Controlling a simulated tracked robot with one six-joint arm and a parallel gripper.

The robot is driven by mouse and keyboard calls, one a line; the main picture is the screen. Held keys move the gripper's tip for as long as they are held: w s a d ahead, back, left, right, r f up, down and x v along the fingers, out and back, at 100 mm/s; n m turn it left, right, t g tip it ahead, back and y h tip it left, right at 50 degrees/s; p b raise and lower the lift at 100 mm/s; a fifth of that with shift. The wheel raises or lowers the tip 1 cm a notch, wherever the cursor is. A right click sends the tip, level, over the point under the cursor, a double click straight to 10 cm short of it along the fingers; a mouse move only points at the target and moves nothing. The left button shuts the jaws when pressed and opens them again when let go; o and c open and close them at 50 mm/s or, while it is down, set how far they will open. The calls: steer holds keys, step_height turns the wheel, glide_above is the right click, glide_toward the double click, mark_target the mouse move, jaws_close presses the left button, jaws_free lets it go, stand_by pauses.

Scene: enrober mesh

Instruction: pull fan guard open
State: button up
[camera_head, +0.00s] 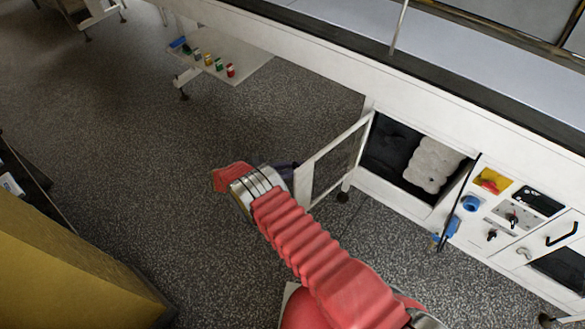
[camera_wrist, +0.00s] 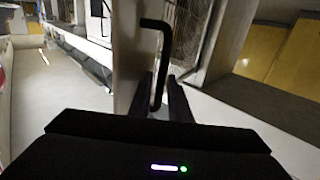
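The fan guard (camera_head: 335,160) is a white-framed panel with a dark mesh, hinged on the white machine. In the head view it stands swung out from its opening, which shows a dark inside and a pale lumpy block (camera_head: 433,165). In the wrist view the guard's pale frame (camera_wrist: 130,50) and mesh (camera_wrist: 186,30) are close. Its black bent handle (camera_wrist: 163,45) runs down between the two fingers of my gripper (camera_wrist: 160,85), which look closed about it. In the head view my gripper (camera_head: 288,170) is at the guard's free edge, its fingers mostly hidden.
A control panel (camera_head: 505,215) with knobs, a yellow-red switch and a blue socket is right of the opening. A low shelf (camera_head: 225,70) with small coloured items is at the back. A yellow block (camera_head: 60,260) stands at the left. The speckled floor between is clear.

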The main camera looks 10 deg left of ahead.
steer(key=v, duration=0.7)
steer(key=shift+a, duration=0.25)
stand_by(0.3)
stand_by(0.5)
